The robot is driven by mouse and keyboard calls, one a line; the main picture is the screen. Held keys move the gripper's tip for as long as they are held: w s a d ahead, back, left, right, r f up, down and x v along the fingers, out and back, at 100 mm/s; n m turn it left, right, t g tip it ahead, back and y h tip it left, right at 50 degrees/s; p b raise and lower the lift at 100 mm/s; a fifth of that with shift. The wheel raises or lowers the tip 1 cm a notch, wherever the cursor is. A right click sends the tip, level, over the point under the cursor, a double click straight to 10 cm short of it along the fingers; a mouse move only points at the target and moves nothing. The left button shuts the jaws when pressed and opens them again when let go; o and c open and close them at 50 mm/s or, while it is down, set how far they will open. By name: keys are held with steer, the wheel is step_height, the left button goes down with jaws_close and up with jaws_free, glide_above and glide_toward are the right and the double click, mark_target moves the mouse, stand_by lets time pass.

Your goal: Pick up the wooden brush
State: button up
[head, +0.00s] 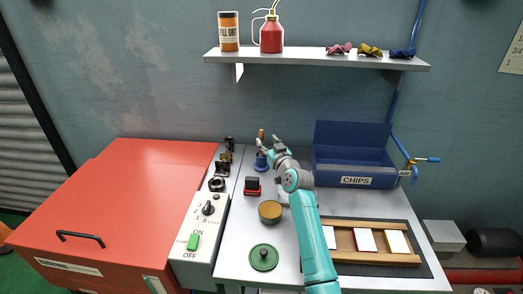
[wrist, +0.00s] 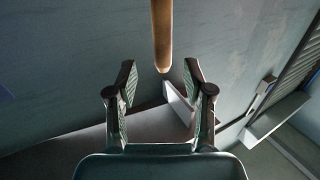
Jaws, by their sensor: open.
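The wooden brush (head: 261,134) stands upright at the back of the cart, its brown handle showing behind my gripper (head: 270,146) in the head view. A blue base (head: 261,163) is below it; the brush's lower part is hidden. In the wrist view the rounded end of the wooden handle (wrist: 162,40) comes down from the top edge, centred ahead of the gap of my gripper (wrist: 159,84). The two fingers are apart with nothing between them. I cannot tell how far the handle is from the fingertips in depth.
A blue CHIPS bin (head: 380,180) stands right of my gripper. A red block-like item (head: 253,191), a round tan-topped tin (head: 270,212) and a green round lid (head: 263,257) sit left of my arm. A wooden tray (head: 345,256) lies right. A shelf (head: 310,59) hangs above.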

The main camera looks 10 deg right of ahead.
mark_target(262, 136)
steer(key=shift+w+a+r, duration=0.1)
steer(key=shift+w+a, duration=0.1)
steer(key=shift+w, duration=0.7)
steer(key=shift+w+a, duration=0.2)
steer(key=shift+w, duration=0.65)
steer(key=shift+w+a+r, duration=0.1)
steer(key=shift+w+a, duration=0.1)
steer(key=shift+w, duration=0.7)
jaws_close()
